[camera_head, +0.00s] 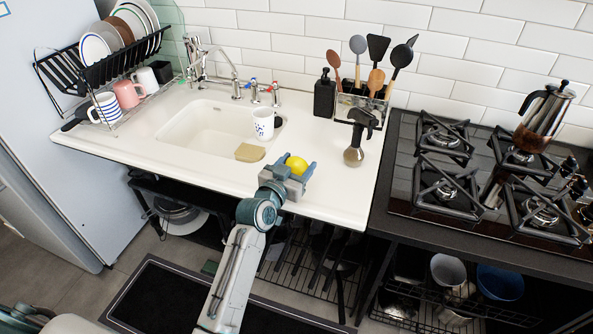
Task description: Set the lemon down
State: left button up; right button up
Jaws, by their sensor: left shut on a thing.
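The yellow lemon (297,164) is between the blue fingers of my left gripper (295,167), at the front part of the white sink counter. The gripper is shut on the lemon. The gripper partly hides the lemon's lower side, and I cannot tell whether the lemon touches the counter. My right gripper is not in view.
The sink basin (205,130) lies left of the lemon, with a sponge (249,152) and a patterned cup (263,123) near it. A spray bottle (354,155) stands to the right. The gas hob (480,180) is farther right.

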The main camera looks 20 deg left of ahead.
pick_arm(q)
notch_tip(320, 180, down, 2)
jog(key=shift+f, duration=0.1)
jog(key=shift+f, duration=0.1)
